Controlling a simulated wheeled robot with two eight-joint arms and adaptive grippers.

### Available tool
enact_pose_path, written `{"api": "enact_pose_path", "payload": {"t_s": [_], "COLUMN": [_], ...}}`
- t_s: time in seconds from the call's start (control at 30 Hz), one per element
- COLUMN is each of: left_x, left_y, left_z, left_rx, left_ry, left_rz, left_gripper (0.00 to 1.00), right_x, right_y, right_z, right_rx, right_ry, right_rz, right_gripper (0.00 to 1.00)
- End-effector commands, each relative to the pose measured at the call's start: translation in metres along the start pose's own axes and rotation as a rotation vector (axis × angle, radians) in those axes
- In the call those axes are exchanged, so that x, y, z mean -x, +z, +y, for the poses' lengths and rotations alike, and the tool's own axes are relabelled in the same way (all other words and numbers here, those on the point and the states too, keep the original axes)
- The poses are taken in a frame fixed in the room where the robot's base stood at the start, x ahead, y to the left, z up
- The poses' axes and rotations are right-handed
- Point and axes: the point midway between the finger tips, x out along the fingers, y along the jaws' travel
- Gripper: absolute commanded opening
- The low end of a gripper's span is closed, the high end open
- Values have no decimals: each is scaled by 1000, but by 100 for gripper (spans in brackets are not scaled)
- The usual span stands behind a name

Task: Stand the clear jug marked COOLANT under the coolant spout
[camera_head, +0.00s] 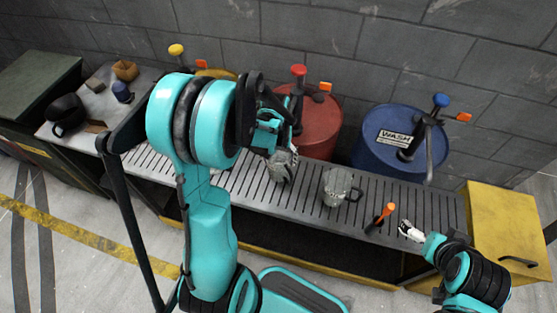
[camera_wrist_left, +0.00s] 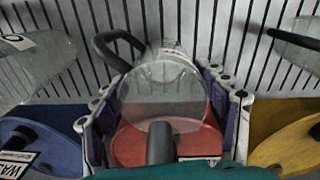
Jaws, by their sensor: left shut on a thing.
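My left gripper (camera_head: 277,142) is shut on a clear jug (camera_head: 283,167) in front of the red drum (camera_head: 322,120). In the left wrist view this jug (camera_wrist_left: 165,95) sits between the two fingers of the gripper (camera_wrist_left: 165,105), its black handle at upper left. I cannot read a mark on it, nor tell whether its base touches the slotted bench. A second clear jug (camera_head: 338,187) stands to its right; a third (camera_wrist_left: 302,35) shows partly in the left wrist view. Red, yellow (camera_head: 176,50) and blue (camera_head: 440,100) tap knobs top the drums. No COOLANT lettering is legible. My right gripper (camera_head: 410,231) is low at right.
The blue drum (camera_head: 375,155) is labelled WASH. A yellow drum (camera_wrist_left: 285,140) is partly hidden. A yellow box (camera_head: 505,225) bounds the slotted bench (camera_head: 430,205) at right. A dark kettle-like pot (camera_head: 66,112) is far left.

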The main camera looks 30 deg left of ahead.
Motion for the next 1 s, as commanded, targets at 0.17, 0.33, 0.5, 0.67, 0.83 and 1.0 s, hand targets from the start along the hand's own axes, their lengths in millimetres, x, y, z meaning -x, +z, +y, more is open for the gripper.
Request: {"api": "enact_pose_path", "payload": {"t_s": [0.17, 0.33, 0.5, 0.67, 0.83, 1.0], "left_x": [1, -4, -9, -13, -14, -14], "left_y": [0, 0, 0, 2, 3, 3], "left_z": [0, 0, 0, 0, 0, 0], "left_rx": [0, 0, 0, 0, -1, -2], "left_ry": [0, 0, 0, 0, 0, 0], "left_rz": [0, 0, 0, -3, -6, -6], "left_gripper": [38, 38, 38, 38, 95, 95], "right_x": [1, -3, -7, -10, -9, -10], "right_y": [-1, 2, 5, 7, 6, 7], "right_z": [0, 0, 0, 0, 0, 0], "right_rx": [0, 0, 0, 0, 0, 0], "right_ry": [0, 0, 0, 0, 0, 0], "right_rz": [0, 0, 0, 0, 0, 0], "right_gripper": [100, 100, 100, 100, 100, 100]}}
